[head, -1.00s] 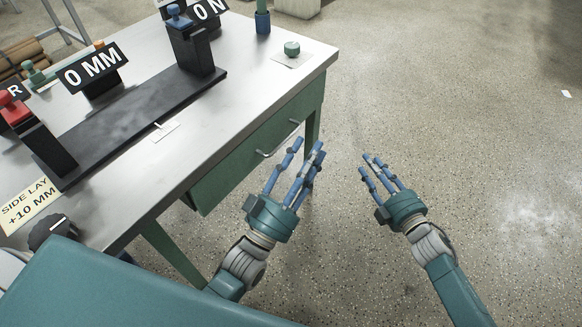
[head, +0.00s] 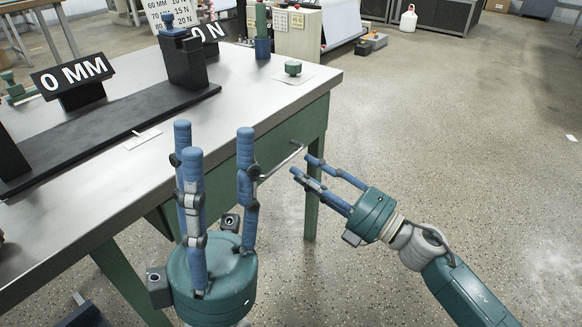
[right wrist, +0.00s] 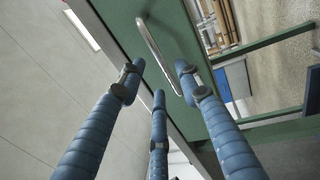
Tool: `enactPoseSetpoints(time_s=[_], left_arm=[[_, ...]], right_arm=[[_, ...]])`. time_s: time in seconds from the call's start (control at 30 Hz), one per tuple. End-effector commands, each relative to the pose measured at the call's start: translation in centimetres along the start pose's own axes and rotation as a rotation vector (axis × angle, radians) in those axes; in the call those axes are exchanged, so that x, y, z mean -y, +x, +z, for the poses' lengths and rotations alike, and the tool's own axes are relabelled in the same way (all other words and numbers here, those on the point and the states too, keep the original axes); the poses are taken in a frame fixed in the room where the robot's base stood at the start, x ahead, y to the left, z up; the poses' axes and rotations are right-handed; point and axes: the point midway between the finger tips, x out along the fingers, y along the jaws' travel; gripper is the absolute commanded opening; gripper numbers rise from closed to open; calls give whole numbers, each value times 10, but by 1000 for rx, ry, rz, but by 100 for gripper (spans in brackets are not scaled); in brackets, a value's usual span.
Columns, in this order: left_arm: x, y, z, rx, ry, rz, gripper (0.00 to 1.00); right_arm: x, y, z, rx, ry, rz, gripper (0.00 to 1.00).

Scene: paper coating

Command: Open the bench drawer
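The bench drawer has a green front (head: 272,140) below the grey bench top, partly hidden behind my left gripper. It looks closed. Its metal bar handle (head: 280,162) shows between my two grippers. My right gripper (head: 304,166) is open and points left, its fingertips close to the handle's right end. In the right wrist view the handle (right wrist: 154,48) lies on the green drawer front (right wrist: 122,18), just ahead of the spread, empty fingers (right wrist: 160,82). I cannot see contact. My left gripper (head: 214,138) is open and empty, fingers upright, in front of the bench.
The bench top (head: 245,95) carries a dark bar fixture (head: 100,130), a "0 MM" sign (head: 73,75) and a green knob (head: 293,67). A green bench leg (head: 312,215) stands just behind my right gripper.

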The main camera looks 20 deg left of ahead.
Motion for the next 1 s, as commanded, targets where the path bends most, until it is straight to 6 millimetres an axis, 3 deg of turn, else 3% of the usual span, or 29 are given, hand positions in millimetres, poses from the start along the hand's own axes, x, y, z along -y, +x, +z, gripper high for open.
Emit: enactPoseSetpoints(time_s=[0.1,0.3,0.67,0.83,1.0], left_arm=[[0,-6,2,-3,1,2,40],[0,-2,3,-20,3,10,40],[-1,0,3,-24,3,13,40],[-1,0,3,-24,3,13,40],[-1,0,3,-24,3,12,40]], right_arm=[[1,22,0,-1,-2,2,34],[2,43,1,2,0,0,34],[1,48,1,2,1,-1,34],[1,47,1,2,1,-1,1],[1,47,1,2,1,-1,0]])
